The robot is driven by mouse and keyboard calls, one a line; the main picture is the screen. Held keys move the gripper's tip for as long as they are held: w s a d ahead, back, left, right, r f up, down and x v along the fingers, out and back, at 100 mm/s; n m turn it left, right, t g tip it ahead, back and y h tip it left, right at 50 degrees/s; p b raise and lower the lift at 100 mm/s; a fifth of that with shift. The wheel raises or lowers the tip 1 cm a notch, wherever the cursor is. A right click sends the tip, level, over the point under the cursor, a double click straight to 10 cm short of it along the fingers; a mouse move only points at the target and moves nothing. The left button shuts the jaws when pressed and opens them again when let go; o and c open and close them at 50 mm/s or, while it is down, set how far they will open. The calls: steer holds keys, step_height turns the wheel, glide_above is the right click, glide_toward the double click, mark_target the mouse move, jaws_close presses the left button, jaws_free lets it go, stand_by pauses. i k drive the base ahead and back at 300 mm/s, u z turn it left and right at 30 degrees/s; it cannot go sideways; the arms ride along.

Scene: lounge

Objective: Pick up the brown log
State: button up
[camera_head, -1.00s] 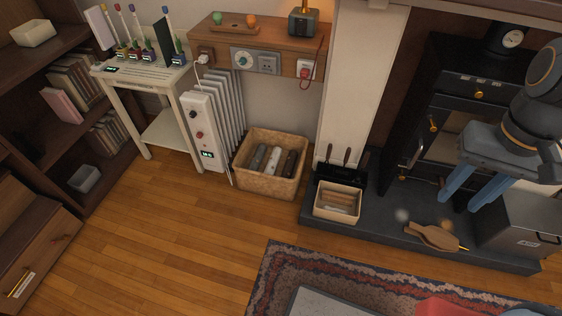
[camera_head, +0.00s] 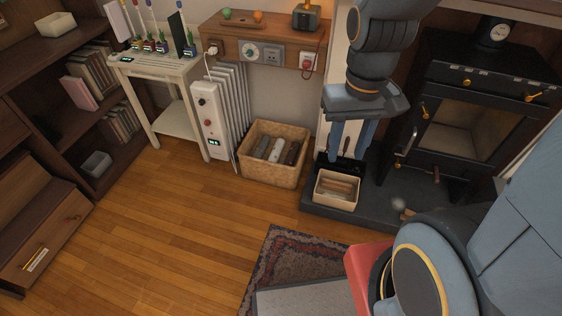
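Several logs lie side by side in a woven basket (camera_head: 272,178) on the floor by the wall. One is grey-brown (camera_head: 262,147), the middle one is pale (camera_head: 277,150), and the right one is dark brown (camera_head: 292,153). At this size I cannot be sure which is the brown log. My gripper (camera_head: 350,153) points down to the right of the basket, in front of the hearth's back area. Its two blue fingers are apart with nothing visible between them.
A small box of brown sticks (camera_head: 337,203) sits on the dark hearth slab (camera_head: 385,205) below my gripper. A white radiator (camera_head: 212,122) stands left of the basket. A wooden shelf (camera_head: 235,38) hangs above it. Wooden floor (camera_head: 190,210) lies clear in front.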

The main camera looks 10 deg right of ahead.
mark_target(290, 159)
steer(key=u, duration=0.5)
steer(key=i, duration=1.05)
steer(key=z, duration=0.7)
